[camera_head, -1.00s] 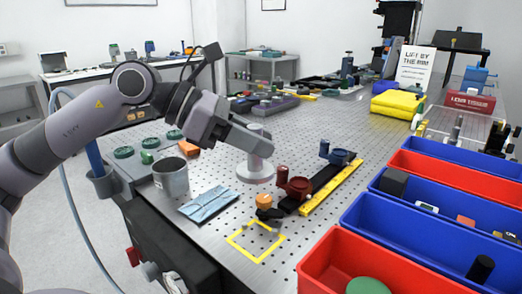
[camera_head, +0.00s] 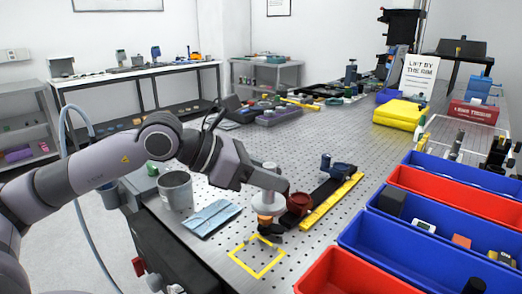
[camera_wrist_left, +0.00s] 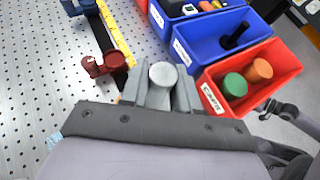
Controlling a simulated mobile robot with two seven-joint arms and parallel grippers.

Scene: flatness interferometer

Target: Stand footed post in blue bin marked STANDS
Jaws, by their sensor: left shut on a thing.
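The footed post (camera_head: 267,206) is pale grey with a wide round foot. My left gripper (camera_head: 272,183) is shut on its upper part and holds it upright, foot down, in front of the black rail. In the left wrist view the round top of the post (camera_wrist_left: 163,74) shows between the two fingers, and its foot is hidden. The blue bin (camera_head: 352,240) lies to the right of the gripper, apart from it. Its white label (camera_wrist_left: 181,51) is too small to read surely. A black post (camera_wrist_left: 237,36) lies in that bin. My right gripper is not seen.
A red bin marked CAPS (camera_wrist_left: 211,101) adjoins the blue bin on the near side. More red and blue bins run behind it. A dark red clamp (camera_head: 299,203), a yellow ruler (camera_head: 331,203) and an orange cap (camera_head: 264,219) are close to the held post.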

